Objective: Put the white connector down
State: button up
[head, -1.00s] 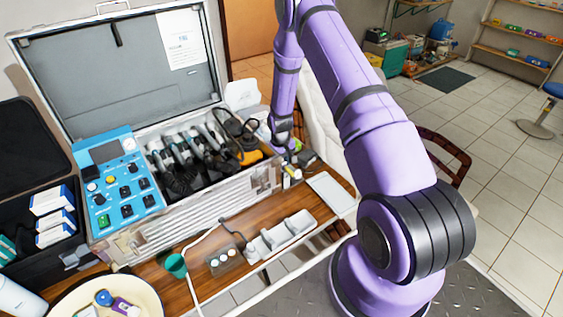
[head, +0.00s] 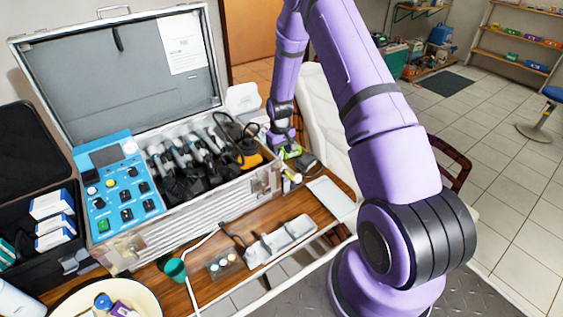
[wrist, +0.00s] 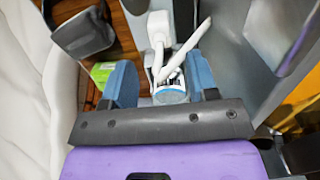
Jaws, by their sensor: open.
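My gripper (wrist: 161,70) is open, with its two blue fingers spread apart in the wrist view. A white branching piece (wrist: 158,27), which looks like the white connector, shows between and beyond the fingers. A short white cylinder with a blue rim (wrist: 170,94) sits between the fingers near the palm; I cannot tell whether it belongs to the same piece. No finger clearly touches either one. In the head view my gripper (head: 284,147) is low at the right end of the open case, and the white piece cannot be made out there.
The open metal case (head: 190,215) holds black-and-silver handpieces and a blue control panel (head: 120,195). A green item (wrist: 102,74) and a dark grey holder (wrist: 84,34) lie left of the fingers. A white tray (head: 282,240) and a pale flat pad (head: 332,197) are on the wooden table.

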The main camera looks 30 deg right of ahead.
jog(key=s+a+r+t, duration=0.1)
jog(key=s+a+r, duration=0.2)
jog(key=r, duration=0.8)
jog(key=s+a+r+t, duration=0.1)
jog(key=s+a+r, duration=0.15)
jog(key=r, duration=0.95)
jog(key=s+a+r+t, duration=0.15)
jog(key=s+r, duration=0.25)
jog(key=r, duration=0.7)
jog(key=s+a+r, duration=0.2)
jog(key=s+r, duration=0.2)
jog(key=s, duration=0.4)
jog(key=s+a+r+t, duration=0.1)
jog(key=s+a+r, duration=0.2)
jog(key=s, duration=0.6)
jog(key=s+a+r+t, duration=0.1)
jog(key=s+a+r, duration=0.1)
jog(key=s+r, duration=0.3)
jog(key=s, duration=0.3)
jog(key=shift+s+a, duration=0.15)
